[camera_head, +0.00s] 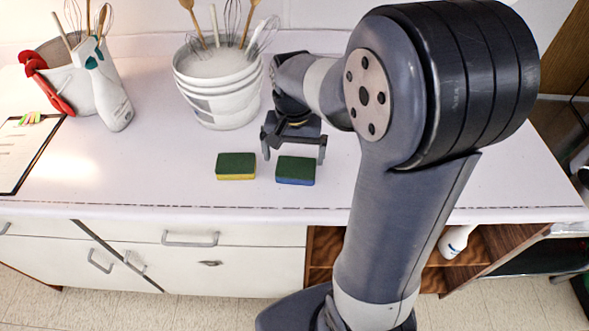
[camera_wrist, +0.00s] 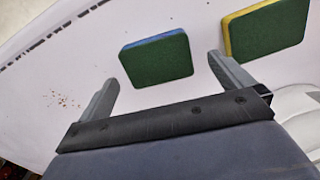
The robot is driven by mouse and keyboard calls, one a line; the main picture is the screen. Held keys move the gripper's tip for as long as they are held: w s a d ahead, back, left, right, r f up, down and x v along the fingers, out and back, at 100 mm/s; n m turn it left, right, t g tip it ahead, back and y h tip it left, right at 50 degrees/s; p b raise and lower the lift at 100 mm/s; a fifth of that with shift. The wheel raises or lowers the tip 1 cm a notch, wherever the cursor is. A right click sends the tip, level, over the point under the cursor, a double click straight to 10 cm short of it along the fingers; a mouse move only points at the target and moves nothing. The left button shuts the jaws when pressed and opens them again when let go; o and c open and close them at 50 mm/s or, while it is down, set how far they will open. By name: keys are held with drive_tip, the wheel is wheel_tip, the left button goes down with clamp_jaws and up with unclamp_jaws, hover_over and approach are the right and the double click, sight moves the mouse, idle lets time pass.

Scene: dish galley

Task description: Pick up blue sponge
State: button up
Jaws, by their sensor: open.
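The blue sponge (camera_head: 295,171) lies flat on the white counter, its dark green scouring side up and a blue edge showing at the front. In the wrist view the blue sponge (camera_wrist: 157,60) sits just beyond my fingertips, between their lines. A second sponge (camera_head: 236,166), green on top with a yellow edge, lies to its left; in the wrist view this yellow sponge (camera_wrist: 265,32) is at the upper right, near one finger. My gripper (camera_head: 294,157) is open and empty, behind and above the blue sponge. I cannot tell its exact height.
A white bucket (camera_head: 217,97) of utensils stands behind the sponges. A second utensil container (camera_head: 62,75) and a white spray bottle (camera_head: 108,95) stand at the left, near a clipboard (camera_head: 22,150). The counter's front edge is close before the sponges. Counter left of the sponges is clear.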

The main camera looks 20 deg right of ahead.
sight(296, 168)
drive_tip(key=f, duration=0.5)
drive_tip(key=shift+d, duration=0.3)
drive_tip(key=c, duration=0.8)
